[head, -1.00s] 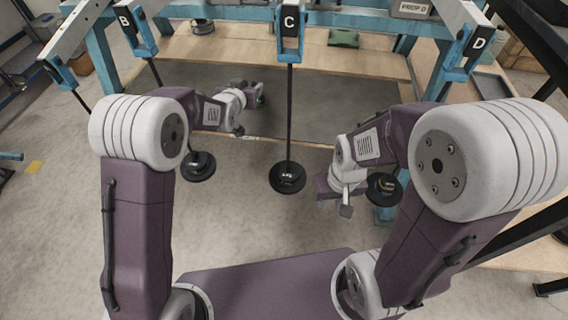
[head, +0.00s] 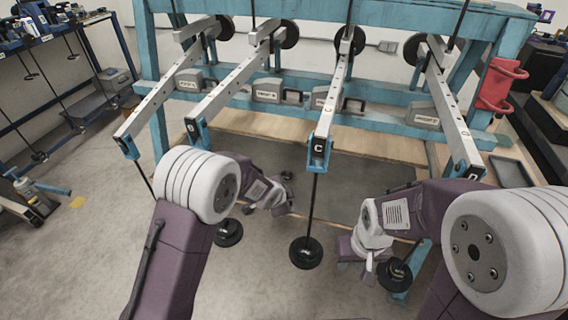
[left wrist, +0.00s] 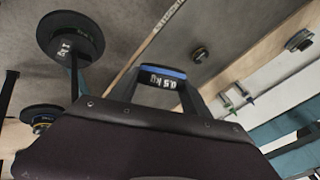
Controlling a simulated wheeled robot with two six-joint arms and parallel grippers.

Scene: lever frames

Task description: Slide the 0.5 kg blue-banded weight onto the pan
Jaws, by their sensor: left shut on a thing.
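The blue-banded weight (left wrist: 163,76), marked 0.5 KG, sits between the fingertips of my left gripper in the left wrist view. My left gripper (head: 281,207) is shut on it, left of the rod under lever C in the head view; the weight is hard to make out there. Black round pans hang on rods: one under lever C (head: 305,252), one further left (head: 229,232) and one at right (head: 395,275). Two loaded discs show in the left wrist view (left wrist: 70,38). My right gripper (head: 370,262) is beside the right pan; its jaw opening is unclear.
A blue frame (head: 350,120) carries several grey levers, with lever C (head: 335,95) in the middle. A small dark disc (head: 287,176) lies behind my left gripper. A wooden board (head: 300,130) runs under the frame. Grey floor (head: 90,240) is free at left.

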